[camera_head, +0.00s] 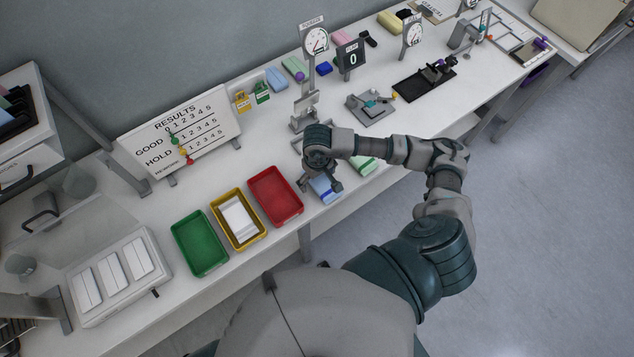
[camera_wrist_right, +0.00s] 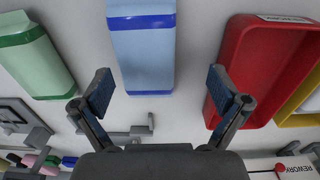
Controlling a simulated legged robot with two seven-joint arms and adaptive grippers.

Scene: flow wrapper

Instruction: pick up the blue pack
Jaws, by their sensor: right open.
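The blue pack (camera_head: 324,190) lies on the white bench just right of the red tray, partly covered by my right gripper in the head view. In the right wrist view the blue pack (camera_wrist_right: 143,50) is light blue with a darker blue band and lies between the lines of the two fingers. My right gripper (camera_head: 320,187) is over the pack with its fingers spread, and it also shows open and empty in the wrist view (camera_wrist_right: 160,92). Whether the fingertips are level with the pack cannot be told. My left gripper is not in view.
The red tray (camera_head: 254,182) stands close to the left of the pack; a green pack (camera_head: 364,165) lies to its right. Beyond are a yellow tray (camera_head: 214,215) with white packs and a green tray (camera_head: 179,231). A gauge stand (camera_head: 308,85) rises behind my right gripper.

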